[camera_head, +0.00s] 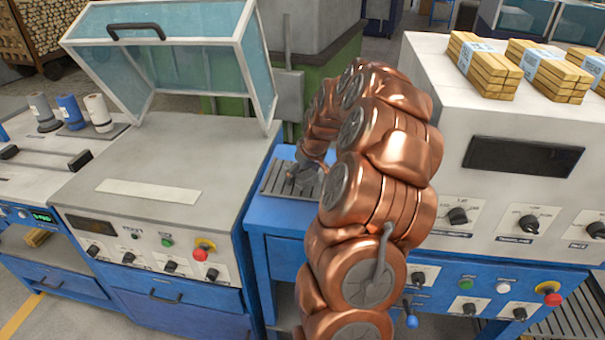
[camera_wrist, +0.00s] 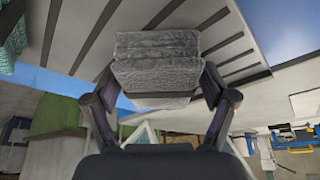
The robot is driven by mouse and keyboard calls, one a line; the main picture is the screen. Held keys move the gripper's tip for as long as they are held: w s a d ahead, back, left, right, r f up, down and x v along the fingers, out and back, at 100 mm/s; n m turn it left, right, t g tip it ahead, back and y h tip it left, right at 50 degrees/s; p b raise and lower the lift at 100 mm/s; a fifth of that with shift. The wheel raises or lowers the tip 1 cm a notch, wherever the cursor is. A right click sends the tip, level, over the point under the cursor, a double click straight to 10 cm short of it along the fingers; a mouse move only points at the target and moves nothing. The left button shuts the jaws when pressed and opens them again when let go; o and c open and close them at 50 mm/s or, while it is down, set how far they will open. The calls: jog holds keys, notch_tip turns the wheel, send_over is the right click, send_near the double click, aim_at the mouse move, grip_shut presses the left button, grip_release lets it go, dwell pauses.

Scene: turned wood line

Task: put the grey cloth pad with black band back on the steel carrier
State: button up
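The grey cloth pad (camera_wrist: 155,72) sits between the two fingers of my gripper (camera_wrist: 159,85) in the wrist view, with a black band across its lower part. The fingers press on its left and right sides. A slatted grey metal plate, apparently the steel carrier (camera_wrist: 240,45), lies behind the pad in the wrist view. In the head view the slatted plate (camera_head: 271,184) lies on a blue bench, and my gripper (camera_head: 303,172) is over it. My arm hides part of the plate, and the pad is hard to make out there. I cannot tell whether the pad touches the plate.
A grey machine with a raised clear lid (camera_head: 175,55) stands left of the plate. A grey control cabinet (camera_head: 500,125) with banded wood bundles (camera_head: 484,65) on top stands to the right. A green machine body (camera_head: 232,112) stands behind the bench.

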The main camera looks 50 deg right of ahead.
jog(key=shift+o, duration=0.2)
jog(key=shift+r, duration=0.2)
